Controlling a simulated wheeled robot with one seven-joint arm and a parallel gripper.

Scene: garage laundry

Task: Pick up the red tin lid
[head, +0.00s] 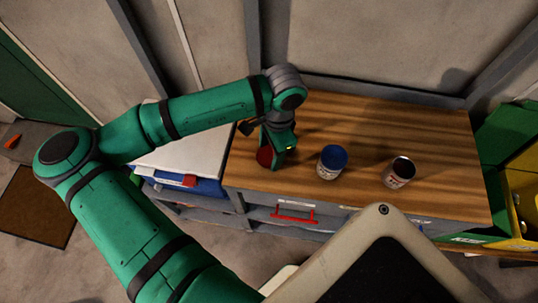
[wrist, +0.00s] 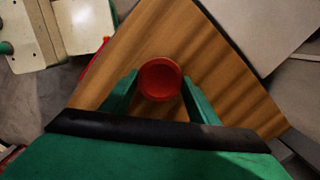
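The red tin lid (head: 264,157) is at the left end of the wooden worktop, partly hidden by my gripper (head: 277,160) in the head view. In the wrist view the round red lid (wrist: 160,79) shows whole, with a brighter rim and darker middle. My gripper (wrist: 160,80) is open, with one green finger on each side of the lid. The fingertips look close to its sides; I cannot tell whether they touch. The gripper points down at the worktop.
On the wooden worktop (head: 430,120), a tin with a blue top (head: 332,160) and a tin with a dark top (head: 399,172) stand to the right. A white-topped chest (head: 190,140) is to the left. Green and yellow bins (head: 520,190) are at the far right.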

